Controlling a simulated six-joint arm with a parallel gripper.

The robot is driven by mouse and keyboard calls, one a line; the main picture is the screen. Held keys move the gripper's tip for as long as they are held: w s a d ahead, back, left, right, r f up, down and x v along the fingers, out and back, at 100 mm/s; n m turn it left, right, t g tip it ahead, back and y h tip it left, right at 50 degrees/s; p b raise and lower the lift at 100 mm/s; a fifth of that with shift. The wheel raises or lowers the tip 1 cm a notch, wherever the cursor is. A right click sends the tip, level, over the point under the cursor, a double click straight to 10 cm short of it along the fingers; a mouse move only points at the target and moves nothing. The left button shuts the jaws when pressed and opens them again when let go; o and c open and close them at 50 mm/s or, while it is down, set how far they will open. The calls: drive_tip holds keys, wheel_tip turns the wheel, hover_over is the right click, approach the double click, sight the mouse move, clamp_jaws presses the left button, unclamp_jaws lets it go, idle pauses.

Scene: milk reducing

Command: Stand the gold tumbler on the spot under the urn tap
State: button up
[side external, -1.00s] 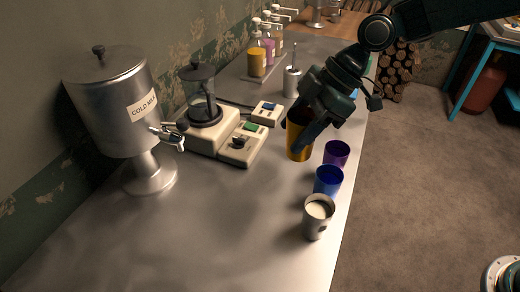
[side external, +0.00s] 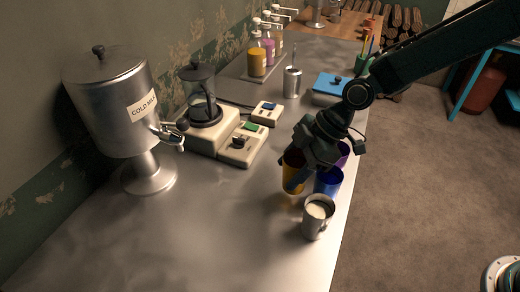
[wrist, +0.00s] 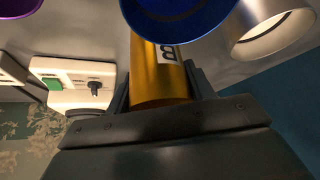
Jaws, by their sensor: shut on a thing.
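The gold tumbler (side external: 291,178) is between the fingers of my gripper (side external: 296,184), which is shut on it. In the wrist view the gold tumbler (wrist: 160,75) fills the space between the fingers and shows part of a dark letter on a pale label. Whether its base touches the counter I cannot tell. The urn (side external: 108,105), a steel vessel labelled "COLD MI…", stands at the left on a round foot. Its tap (side external: 172,136) points right over bare counter. No marked spot is visible under the tap.
A blue tumbler (side external: 328,181) and a metal cup with pale liquid (side external: 318,215) stand close right of my gripper. A purple tumbler (side external: 343,152) is partly hidden behind it. The counter (side external: 215,225) in front is clear.

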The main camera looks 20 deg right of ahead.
sight(284, 184)
drive_tip(key=shift+f, duration=1.6)
drive_tip(key=shift+f, duration=0.15)
drive_tip(key=o, duration=1)
drive_tip(key=shift+r, duration=0.2)
drive_tip(key=v, duration=1.2)
drive_tip(key=shift+s+d, duration=0.1)
